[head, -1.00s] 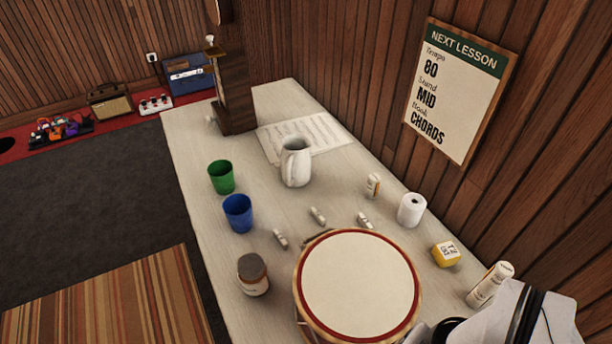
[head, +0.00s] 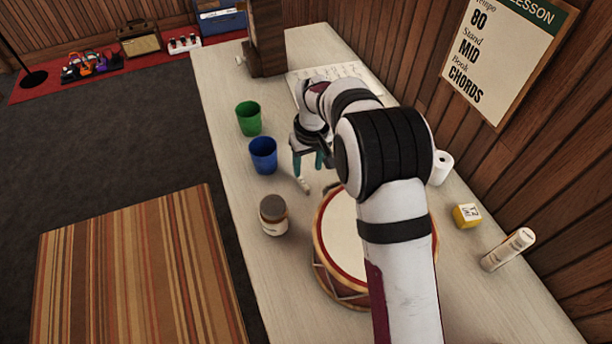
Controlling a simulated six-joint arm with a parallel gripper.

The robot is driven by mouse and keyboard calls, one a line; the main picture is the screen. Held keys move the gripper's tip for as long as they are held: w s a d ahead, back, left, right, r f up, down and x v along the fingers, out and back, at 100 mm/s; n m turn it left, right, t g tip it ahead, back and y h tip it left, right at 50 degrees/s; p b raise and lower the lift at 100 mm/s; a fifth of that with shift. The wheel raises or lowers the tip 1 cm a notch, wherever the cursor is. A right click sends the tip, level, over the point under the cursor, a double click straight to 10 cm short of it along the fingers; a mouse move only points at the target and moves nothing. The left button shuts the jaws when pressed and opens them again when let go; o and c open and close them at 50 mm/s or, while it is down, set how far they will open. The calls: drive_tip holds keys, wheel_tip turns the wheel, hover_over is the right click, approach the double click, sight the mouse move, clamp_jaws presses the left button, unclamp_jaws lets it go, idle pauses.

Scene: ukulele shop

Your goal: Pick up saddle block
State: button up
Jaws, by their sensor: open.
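A small pale block (head: 303,185) lies on the table between the blue cup and the drum. It is one of several small pale pieces, and I cannot tell for certain whether it is the saddle block. My gripper (head: 309,165) is open, with its teal fingers pointing down just above and beyond this block. I see nothing held between the fingers, and contact with the block cannot be made out. My arm hides the other small pale pieces.
A drum (head: 333,235) stands under my arm. A blue cup (head: 263,155), green cup (head: 249,118) and brown-lidded jar (head: 273,216) stand left. A white roll (head: 441,168), yellow block (head: 466,216) and white tube (head: 507,250) are right. The near left tabletop is clear.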

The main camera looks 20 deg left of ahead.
sight(303, 182)
drive_tip(key=f, duration=0.2)
drive_tip(key=a+f, duration=0.1)
drive_tip(key=f, duration=0.4)
drive_tip(key=shift+w+a+f, duration=0.15)
drive_tip(key=shift+w+a, duration=0.1)
clamp_jaws()
